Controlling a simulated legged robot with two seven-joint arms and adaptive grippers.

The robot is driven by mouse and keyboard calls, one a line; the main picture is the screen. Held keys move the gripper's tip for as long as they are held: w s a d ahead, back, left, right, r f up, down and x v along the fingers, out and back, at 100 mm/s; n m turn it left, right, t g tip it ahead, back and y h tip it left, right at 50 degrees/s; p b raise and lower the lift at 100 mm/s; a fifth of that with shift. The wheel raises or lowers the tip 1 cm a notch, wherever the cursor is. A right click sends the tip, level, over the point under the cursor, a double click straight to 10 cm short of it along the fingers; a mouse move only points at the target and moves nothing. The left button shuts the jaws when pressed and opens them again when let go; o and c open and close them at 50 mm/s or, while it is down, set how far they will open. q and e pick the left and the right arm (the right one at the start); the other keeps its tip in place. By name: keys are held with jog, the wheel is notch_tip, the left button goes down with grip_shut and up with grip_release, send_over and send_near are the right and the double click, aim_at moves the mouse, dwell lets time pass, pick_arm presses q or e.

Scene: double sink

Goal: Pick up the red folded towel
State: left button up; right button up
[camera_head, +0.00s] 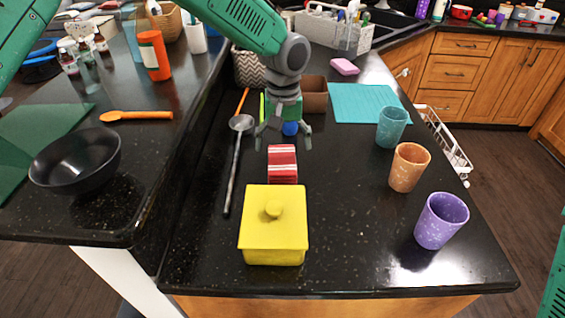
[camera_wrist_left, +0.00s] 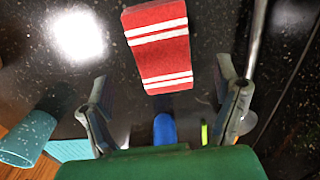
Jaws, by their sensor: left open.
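The red folded towel (camera_head: 282,164) has white stripes and lies on the black counter, just behind a yellow lidded box. My left gripper (camera_head: 283,141) is open and empty above the counter, a little beyond the towel, pointing down. In the left wrist view the towel (camera_wrist_left: 159,45) shows ahead of the spread fingers (camera_wrist_left: 165,97) and is not between them. No contact with the towel shows. My right gripper does not show.
The yellow box (camera_head: 273,235) stands in front of the towel. A long ladle (camera_head: 235,165) lies to its left. Teal, orange (camera_head: 408,167) and purple (camera_head: 441,220) cups stand to the right, with clear counter between.

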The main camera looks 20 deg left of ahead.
aim_at(282, 158)
pick_arm(q)
jog(key=shift+s+a+f, duration=0.1)
jog(key=shift+f, duration=0.3)
jog(key=f, duration=0.4)
jog(key=shift+w+f, duration=0.2)
jog(key=shift+s+r, duration=0.1)
jog(key=c, duration=1.3)
